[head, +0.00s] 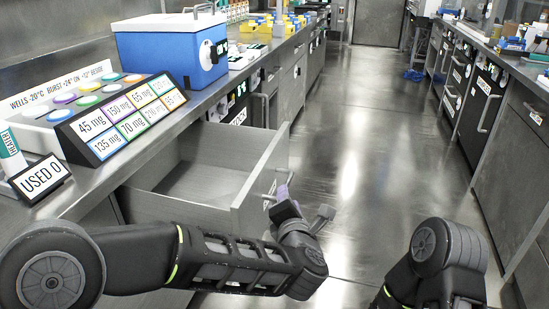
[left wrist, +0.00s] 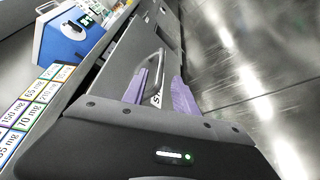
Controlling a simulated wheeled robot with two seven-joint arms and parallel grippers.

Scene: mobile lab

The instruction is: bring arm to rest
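My left arm (head: 235,262) reaches in from the left, in front of the pulled-out drawer (head: 200,183). My left gripper (head: 303,208) is at the drawer's front right corner, by its bar handle (head: 268,187). In the left wrist view the two purple fingers of the left gripper (left wrist: 160,92) stand apart. A handle (left wrist: 150,68) shows between and beyond them, and I cannot tell whether they touch it. I see nothing held. My right arm (head: 445,258) shows at the lower right, folded, and its gripper is out of view.
The left counter (head: 88,195) carries a dose-label board (head: 120,115), a "USED 0" sign (head: 42,178) and a blue cooler box (head: 165,60). The open drawer looks empty and juts into the aisle.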

